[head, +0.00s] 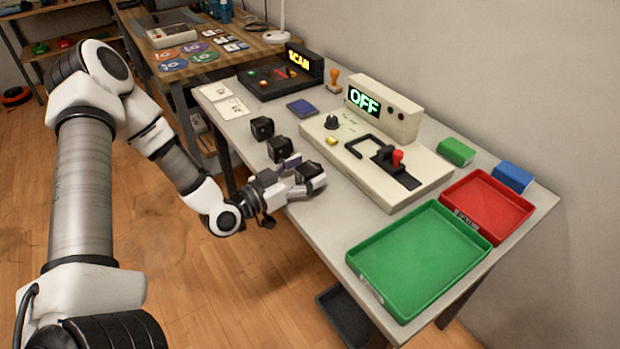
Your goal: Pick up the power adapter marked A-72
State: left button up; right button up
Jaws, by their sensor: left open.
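Several small black blocks that look like power adapters stand in a row along the table's left edge. The farthest black adapter (262,128) and the middle black adapter (280,149) stand clear of each other. The nearest black adapter (309,169) is at my left gripper (306,176), with the fingers around or beside it; I cannot tell whether they touch it. My left gripper is open and reaches in low from the table's left edge. No marking such as A-72 can be read on any adapter. My right gripper is not in view.
A beige console (386,178) with an OFF display and red-knobbed lever stands right of the adapters. A green tray (358,286) and red tray (527,222) lie at the front right. A black SCAN device (262,85) and blue pad (302,107) stand farther back.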

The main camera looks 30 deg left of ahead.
pick_arm(q)
jog(key=shift+s, duration=0.1)
jog(key=c, duration=1.4)
jog(key=shift+o, duration=0.2)
jog(key=shift+r, duration=0.15)
